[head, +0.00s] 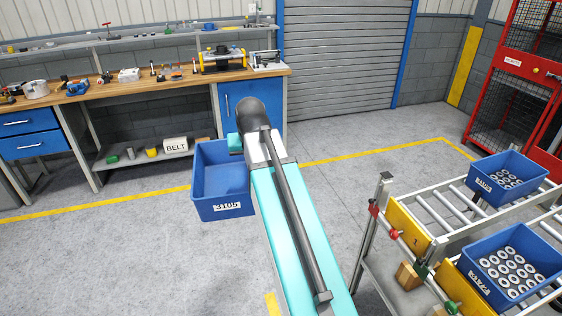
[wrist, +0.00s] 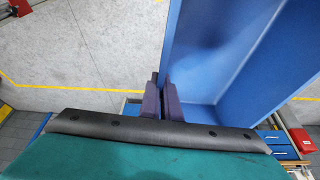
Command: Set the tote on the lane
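A blue tote (head: 206,208) labelled 3105 hangs above the floor at the left of my arm in the head view. Its inside looks empty. In the wrist view its wall (wrist: 182,40) stands between the two dark fingers of my gripper (wrist: 163,82), which are closed on it. The fingers are hidden behind my arm in the head view. The roller lane (head: 432,212) with a yellow end plate marked 1 (head: 408,232) is at the right, well apart from the held tote. A second lane with a yellow end plate (head: 458,287) lies nearer.
A blue tote of metal rings (head: 503,196) sits far along the first lane; another (head: 490,285) sits on the nearer lane. A workbench (head: 150,84) with tools stands at the back left. A red cage (head: 490,100) stands behind the lanes. The middle floor (head: 345,185) is clear.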

